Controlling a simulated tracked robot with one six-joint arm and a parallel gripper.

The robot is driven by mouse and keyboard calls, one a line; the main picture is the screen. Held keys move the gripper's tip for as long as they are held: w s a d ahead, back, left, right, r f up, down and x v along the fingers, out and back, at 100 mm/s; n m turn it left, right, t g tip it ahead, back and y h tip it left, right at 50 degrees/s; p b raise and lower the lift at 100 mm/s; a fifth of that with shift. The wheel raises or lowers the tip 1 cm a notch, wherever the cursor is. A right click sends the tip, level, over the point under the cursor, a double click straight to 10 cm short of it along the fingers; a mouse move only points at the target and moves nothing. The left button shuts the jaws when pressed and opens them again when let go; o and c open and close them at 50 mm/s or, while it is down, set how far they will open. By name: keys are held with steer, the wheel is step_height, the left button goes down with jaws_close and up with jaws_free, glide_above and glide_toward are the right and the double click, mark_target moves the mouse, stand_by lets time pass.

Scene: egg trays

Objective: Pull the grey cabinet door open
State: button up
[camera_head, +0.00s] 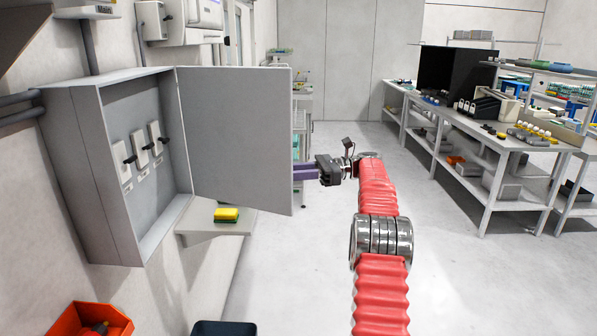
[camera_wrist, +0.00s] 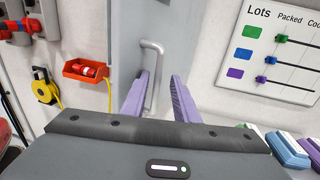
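The grey cabinet (camera_head: 72,170) hangs on the left wall. Its grey door (camera_head: 235,135) stands wide open, swung out to the right, with the switches inside exposed. In the wrist view the door (camera_wrist: 130,40) carries a pale bar handle (camera_wrist: 158,60). My gripper (camera_head: 305,172) is at the door's right edge in the head view, its fingertips partly hidden behind the door. In the wrist view its purple fingers (camera_wrist: 160,75) are spread apart, with the handle showing between them. I cannot tell whether either finger touches it.
An orange bin (camera_head: 88,322) is at the lower left. Workbenches (camera_head: 480,130) stand at the right. The floor (camera_head: 290,270) between is clear. A lots board (camera_wrist: 275,50) shows in the wrist view.

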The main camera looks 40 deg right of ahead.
steer(key=shift+d, duration=0.1)
steer(key=v, duration=0.7)
stand_by(0.4)
steer(key=shift+d, duration=0.1)
steer(key=shift+c, duration=0.2)
